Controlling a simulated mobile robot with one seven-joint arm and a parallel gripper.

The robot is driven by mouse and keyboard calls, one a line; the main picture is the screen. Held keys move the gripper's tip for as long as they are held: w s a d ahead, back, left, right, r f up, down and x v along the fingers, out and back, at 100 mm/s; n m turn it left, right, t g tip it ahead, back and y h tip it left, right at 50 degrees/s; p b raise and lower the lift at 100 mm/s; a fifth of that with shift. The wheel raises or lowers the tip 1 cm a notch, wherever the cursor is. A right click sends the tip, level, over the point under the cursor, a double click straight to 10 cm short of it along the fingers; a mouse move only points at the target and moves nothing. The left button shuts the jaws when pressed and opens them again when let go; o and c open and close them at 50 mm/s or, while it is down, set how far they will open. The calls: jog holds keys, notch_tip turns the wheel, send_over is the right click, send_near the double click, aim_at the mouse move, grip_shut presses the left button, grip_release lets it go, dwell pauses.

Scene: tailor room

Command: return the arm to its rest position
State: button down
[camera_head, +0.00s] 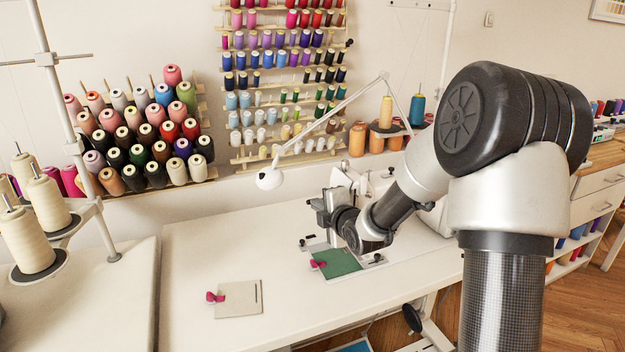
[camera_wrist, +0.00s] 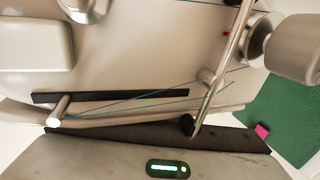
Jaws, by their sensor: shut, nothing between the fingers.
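My arm reaches in from the right in the head view and bends down to the sewing machine (camera_head: 435,217) on the white table (camera_head: 190,255). My gripper (camera_head: 322,208) is small there, close to the machine's head and above a green cloth piece (camera_head: 340,265). It looks shut and empty; its fingertips are hard to make out. In the wrist view the green cloth (camera_wrist: 290,115) lies at the right edge, with pale machine parts and thin teal threads close by.
A magenta clip (camera_head: 317,263) sits at the green cloth's edge. A pale square piece (camera_head: 240,300) with another magenta clip (camera_head: 215,297) lies at the table front. A lamp (camera_head: 270,179) hangs over the table. Thread cones (camera_head: 25,235) stand left; spool racks line the wall.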

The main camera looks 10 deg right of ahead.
jog(key=s+r, duration=0.2)
jog(key=s, duration=0.1)
jog(key=shift+s+d+r+p, duration=0.2)
jog(key=shift+r+p, duration=0.15)
jog(key=shift+r, duration=0.05)
